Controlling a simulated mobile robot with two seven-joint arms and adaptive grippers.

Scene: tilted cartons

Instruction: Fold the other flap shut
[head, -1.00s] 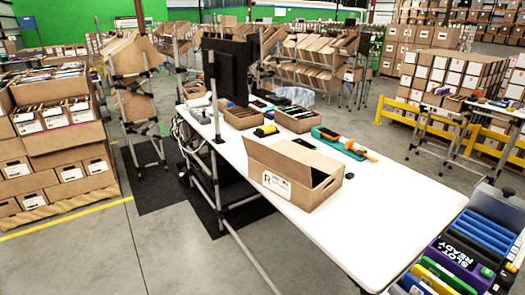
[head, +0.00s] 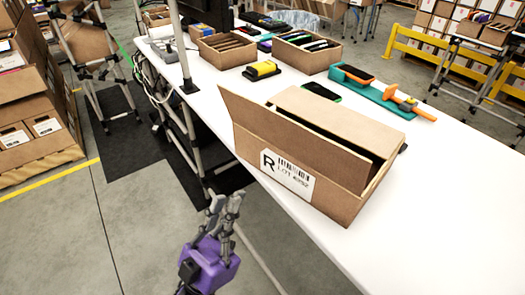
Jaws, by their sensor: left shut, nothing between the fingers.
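A brown cardboard carton (head: 335,195) sits on the white table (head: 440,190), with a white label marked R and a barcode on its near side. Its near flap (head: 285,135) stands up at a tilt along the near edge. Its far flap (head: 345,120) lies folded over the top. A dark gap shows between the two flaps, and the inside is mostly hidden. My left gripper (head: 228,203), with a purple body and grey fingers, is shut and empty. It is in front of the table edge, below and left of the carton, apart from it. My right gripper is not in view.
Behind the carton are a yellow-and-black device (head: 261,70), a teal holder with an orange tool (head: 385,95) and two open boxes, one at the left (head: 227,50) and one at the right (head: 307,55). A metal post (head: 182,45) rises at the table's left edge. The table's right front is clear.

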